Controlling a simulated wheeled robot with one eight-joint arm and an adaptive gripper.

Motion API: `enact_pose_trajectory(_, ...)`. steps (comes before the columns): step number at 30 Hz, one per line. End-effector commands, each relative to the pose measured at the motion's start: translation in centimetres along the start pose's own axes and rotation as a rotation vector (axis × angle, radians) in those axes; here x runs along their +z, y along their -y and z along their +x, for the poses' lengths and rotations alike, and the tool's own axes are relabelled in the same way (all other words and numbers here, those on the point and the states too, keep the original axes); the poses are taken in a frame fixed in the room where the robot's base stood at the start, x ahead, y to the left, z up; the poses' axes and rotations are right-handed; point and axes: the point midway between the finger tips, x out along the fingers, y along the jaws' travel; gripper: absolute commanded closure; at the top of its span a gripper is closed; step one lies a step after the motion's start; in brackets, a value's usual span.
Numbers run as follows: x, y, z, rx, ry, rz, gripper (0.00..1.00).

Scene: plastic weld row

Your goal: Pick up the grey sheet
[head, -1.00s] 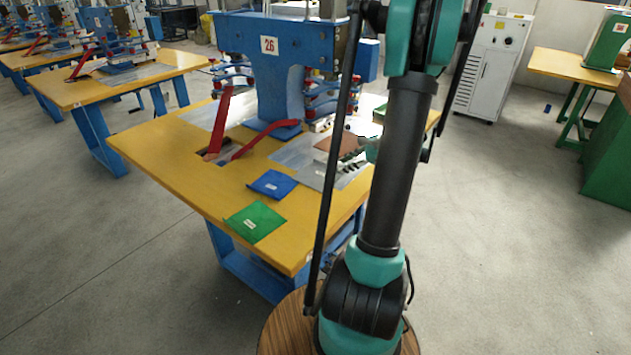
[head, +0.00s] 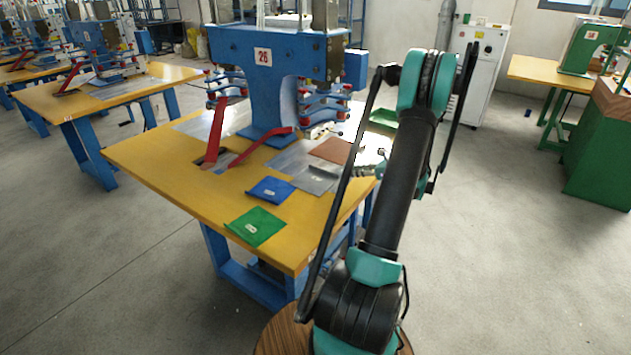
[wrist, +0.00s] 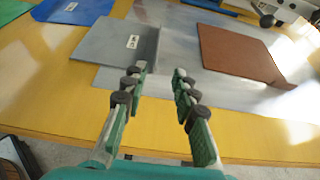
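The grey sheet (wrist: 108,43) lies flat on the yellow table, partly over a shiny metal plate, with a small white label and a raised right edge. It also shows in the head view (head: 315,181), behind the blue sheet. My gripper (wrist: 160,72) is open and empty in the wrist view. Its fingers appear just in front of the grey sheet's right end, the left fingertip nearest that edge, with no clear contact. In the head view my arm hides most of the gripper.
A brown sheet (wrist: 240,50) lies right of the grey one on the metal plate (wrist: 185,25). A blue sheet (head: 270,190) and a green sheet (head: 256,225) lie toward the table's front. The blue welding machine (head: 270,75), with red levers, stands behind. Bare yellow tabletop (wrist: 50,100) lies in front.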

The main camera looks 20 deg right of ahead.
Motion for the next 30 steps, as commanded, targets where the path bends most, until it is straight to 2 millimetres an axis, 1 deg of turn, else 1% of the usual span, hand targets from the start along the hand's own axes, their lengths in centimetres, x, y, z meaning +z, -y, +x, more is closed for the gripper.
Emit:
enact_pose_trajectory(1, 0.0, -0.1, 1.1, 0.004, 0.0, -0.001, 0.72)
enact_pose_trajectory(6, 0.0, -0.1, 3.5, 0.002, -0.001, -0.002, 0.72)
enact_pose_trajectory(14, 0.0, -0.1, 4.8, 0.002, -0.001, -0.001, 0.72)
enact_pose_trajectory(17, -0.1, -0.3, 5.8, 0.002, -0.001, -0.001, 0.72)
enact_pose_trajectory(24, -0.2, -0.5, 9.1, 0.002, -0.001, -0.003, 0.72)
enact_pose_trajectory(27, -0.2, -0.5, 9.5, 0.001, -0.001, -0.001, 0.72)
enact_pose_trajectory(30, -0.2, -0.4, 9.4, 0.0, -0.001, -0.001, 0.72)
